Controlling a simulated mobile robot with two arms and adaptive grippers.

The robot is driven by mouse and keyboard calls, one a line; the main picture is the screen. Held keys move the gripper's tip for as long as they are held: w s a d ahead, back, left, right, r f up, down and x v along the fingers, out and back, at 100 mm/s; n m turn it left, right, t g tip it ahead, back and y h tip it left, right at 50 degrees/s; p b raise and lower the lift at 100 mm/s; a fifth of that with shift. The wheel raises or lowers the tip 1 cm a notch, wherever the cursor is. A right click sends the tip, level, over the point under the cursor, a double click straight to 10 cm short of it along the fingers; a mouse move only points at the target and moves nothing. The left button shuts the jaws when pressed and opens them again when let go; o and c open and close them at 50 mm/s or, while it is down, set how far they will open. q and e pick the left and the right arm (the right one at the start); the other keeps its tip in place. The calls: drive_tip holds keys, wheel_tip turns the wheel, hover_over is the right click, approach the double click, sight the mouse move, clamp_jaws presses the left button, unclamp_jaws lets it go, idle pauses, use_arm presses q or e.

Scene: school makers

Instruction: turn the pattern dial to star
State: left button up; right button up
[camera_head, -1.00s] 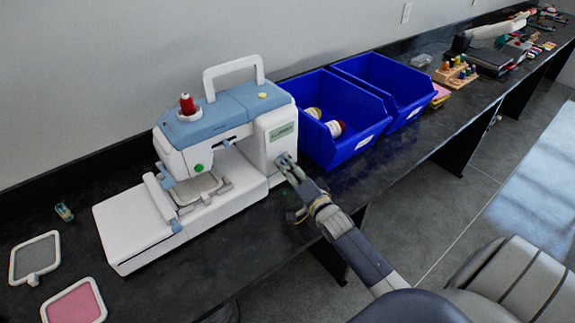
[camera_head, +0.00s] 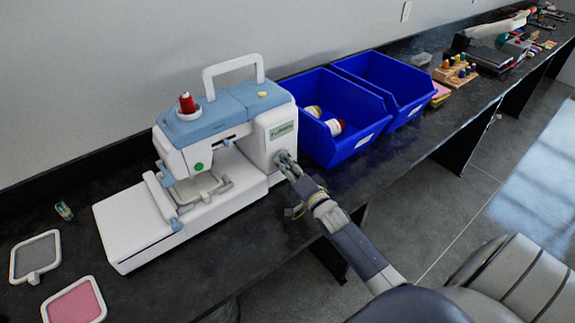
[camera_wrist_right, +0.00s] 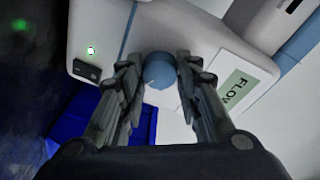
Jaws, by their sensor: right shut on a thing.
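The white and light-blue sewing machine (camera_head: 195,150) stands upright on the black bench, its display (camera_head: 281,131) on the right end. In the right wrist view the display (camera_wrist_right: 237,88) shows letters beginning "FLOW", the rest cut off. The round blue pattern dial (camera_wrist_right: 159,71) sits beside the display on the white panel. My right gripper (camera_wrist_right: 158,78) is shut on the dial, a finger on each side. In the head view my right gripper (camera_head: 285,160) is at the machine's right end and hides the dial. My left gripper is in neither view.
Two blue bins (camera_head: 345,152) stand close right of the machine, the nearer holding spools. A grey hoop (camera_head: 35,257) and a pink hoop (camera_head: 73,304) lie at left. A grey chair (camera_head: 500,280) is at lower right.

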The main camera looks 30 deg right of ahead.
drive_tip(key=shift+n, duration=0.7)
drive_tip(key=n+b, duration=0.1)
drive_tip(key=n, duration=0.2)
drive_tip(key=shift+f+n+t, duration=0.1)
drive_tip(key=shift+n+t, duration=0.2)
drive_tip(key=shift+t, duration=0.1)
drive_tip(key=n+b, duration=0.1)
drive_tip(key=n, duration=0.2)
drive_tip(key=shift+n+y, duration=0.3)
drive_tip(key=shift+n, duration=0.1)
drive_tip(key=n+b, duration=0.1)
drive_tip(key=n, duration=0.3)
drive_tip(key=shift+t+y, duration=0.3)
drive_tip(key=shift+t, duration=0.1)
drive_tip(key=n+y+b, duration=0.1)
drive_tip(key=n, duration=0.6)
drive_tip(key=shift+d+y+b, duration=0.15)
drive_tip(key=shift+y+b, duration=0.25)
drive_tip(key=n+y+b, duration=0.1)
drive_tip(key=n, duration=0.5)
drive_tip(key=shift+n, duration=0.3)
